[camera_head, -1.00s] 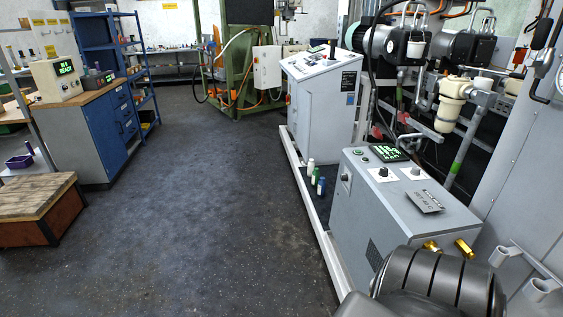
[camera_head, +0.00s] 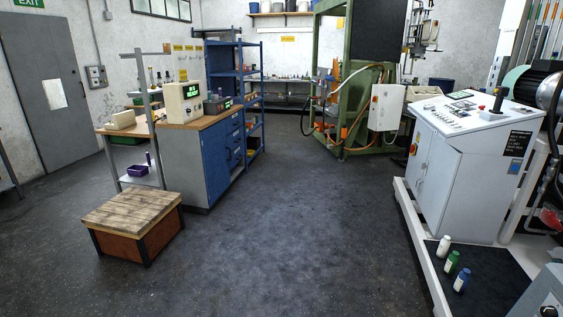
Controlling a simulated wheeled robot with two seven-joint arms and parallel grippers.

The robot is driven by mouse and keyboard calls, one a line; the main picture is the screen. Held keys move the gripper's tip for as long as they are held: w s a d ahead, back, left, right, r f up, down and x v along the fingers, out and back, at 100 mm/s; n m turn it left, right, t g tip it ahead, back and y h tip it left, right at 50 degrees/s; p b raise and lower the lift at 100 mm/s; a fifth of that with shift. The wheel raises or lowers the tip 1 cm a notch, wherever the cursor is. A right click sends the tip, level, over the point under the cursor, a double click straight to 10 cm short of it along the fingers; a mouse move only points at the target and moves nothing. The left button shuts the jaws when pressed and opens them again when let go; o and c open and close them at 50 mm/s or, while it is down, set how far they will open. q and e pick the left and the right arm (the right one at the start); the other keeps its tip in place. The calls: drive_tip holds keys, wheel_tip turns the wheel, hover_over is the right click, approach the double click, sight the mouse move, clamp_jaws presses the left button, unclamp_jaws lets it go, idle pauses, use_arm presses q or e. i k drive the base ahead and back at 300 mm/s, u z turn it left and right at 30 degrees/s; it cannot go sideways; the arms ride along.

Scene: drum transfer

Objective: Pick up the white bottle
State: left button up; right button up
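The white bottle (camera_head: 443,246) stands upright at the lower right, on a dark mat (camera_head: 480,268) inside a low white frame. A green bottle (camera_head: 452,262) and a blue bottle (camera_head: 462,279) stand in a row in front of it, close together but apart. Neither of my grippers shows in this view.
A grey control cabinet (camera_head: 455,175) stands just behind the bottles, and the white frame edge (camera_head: 418,245) runs along their left. A wooden-topped crate (camera_head: 133,222) and a blue cabinet (camera_head: 215,155) stand at the left. The dark floor (camera_head: 290,220) between is clear.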

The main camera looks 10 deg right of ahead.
sight(445, 245)
drive_tip(key=z, duration=0.35)
drive_tip(key=i, duration=2.4)
drive_tip(key=z, duration=1.1)
drive_tip(key=i, duration=1.25)
drive_tip(key=z, duration=1.8)
drive_tip(key=i, duration=0.8)
drive_tip(key=z, duration=0.7)
